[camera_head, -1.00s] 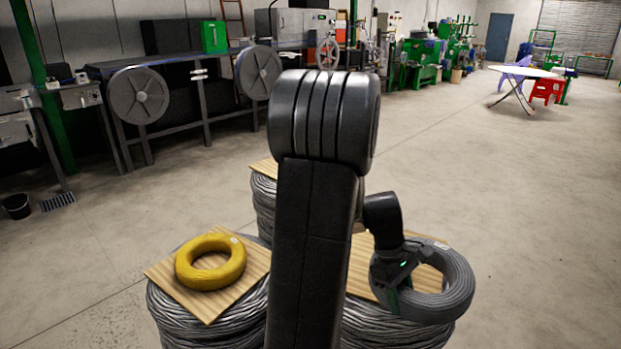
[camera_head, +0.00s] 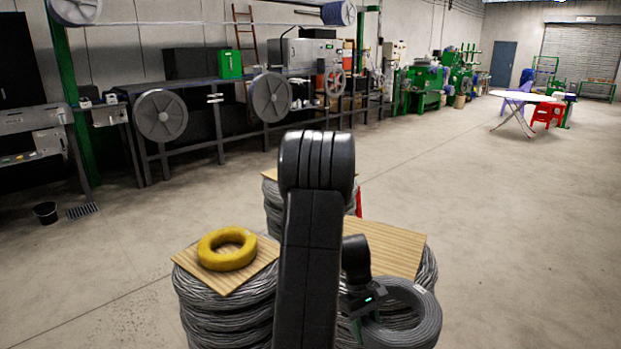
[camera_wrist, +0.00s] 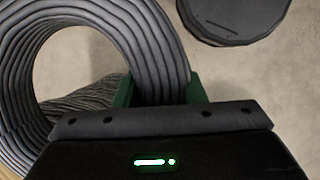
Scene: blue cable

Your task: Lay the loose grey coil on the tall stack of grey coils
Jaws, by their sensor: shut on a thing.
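The loose grey coil (camera_head: 424,318) hangs in my gripper (camera_head: 358,318) at the lower right of the head view, in front of a wood-topped stack. In the wrist view the coil (camera_wrist: 150,50) fills the upper left, with its wound side between the green fingers of my gripper (camera_wrist: 160,90). The gripper is shut on it. The stack of grey coils on the right (camera_head: 428,268) has a bare wooden board (camera_head: 385,245) on top. My arm hides the middle of the scene. I cannot tell which stack is the tall one.
A yellow coil (camera_head: 228,250) lies on a wooden board (camera_head: 190,262) on the left stack (camera_head: 225,310). Another stack (camera_head: 273,215) stands behind my arm. Open floor (camera_head: 520,230) lies to the right. A workbench with reels (camera_head: 160,118) runs along the back wall.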

